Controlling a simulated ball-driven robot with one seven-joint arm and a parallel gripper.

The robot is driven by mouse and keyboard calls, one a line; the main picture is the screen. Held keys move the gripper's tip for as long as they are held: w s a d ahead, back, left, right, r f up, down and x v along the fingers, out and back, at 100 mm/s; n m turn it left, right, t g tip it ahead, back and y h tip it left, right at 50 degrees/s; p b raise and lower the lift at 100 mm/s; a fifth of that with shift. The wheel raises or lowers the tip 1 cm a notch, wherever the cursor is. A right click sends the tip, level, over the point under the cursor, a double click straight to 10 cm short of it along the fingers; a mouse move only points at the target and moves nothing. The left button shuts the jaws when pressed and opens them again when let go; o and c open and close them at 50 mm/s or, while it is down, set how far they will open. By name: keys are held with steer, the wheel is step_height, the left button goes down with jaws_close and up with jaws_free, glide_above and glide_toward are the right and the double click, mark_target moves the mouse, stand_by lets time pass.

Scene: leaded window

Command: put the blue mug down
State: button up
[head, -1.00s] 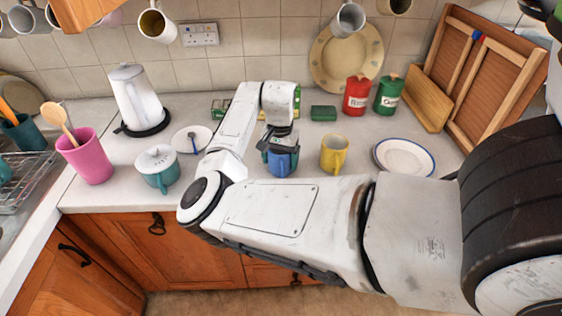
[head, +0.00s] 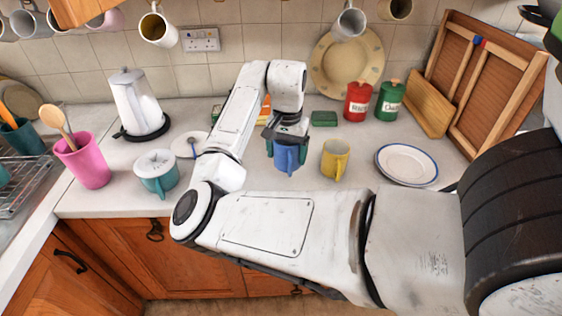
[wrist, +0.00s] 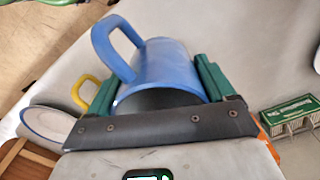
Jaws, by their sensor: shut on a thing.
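The blue mug (head: 286,159) is in my gripper (head: 287,146) over the back half of the counter (head: 240,192), left of the yellow mug (head: 335,160). The wrist view shows the blue mug (wrist: 160,68) between the two green finger pads of my gripper (wrist: 158,88), which is shut on it. Its rim faces the gripper and its handle sticks up to the left in that view. The mug looks roughly upright in the head view. I cannot tell whether its base touches the counter.
A white plate with a blue rim (head: 406,164) lies to the right. A teal lidded pot (head: 156,173), a white lid or saucer (head: 190,144) and a white kettle (head: 135,103) stand left. A green block (head: 324,118) and red canister (head: 357,102) are behind.

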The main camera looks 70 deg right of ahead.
steer(key=s+a+r, duration=0.6)
steer(key=s, duration=0.2)
steer(key=shift+s+a+r, duration=0.15)
steer(key=shift+s+a, duration=0.2)
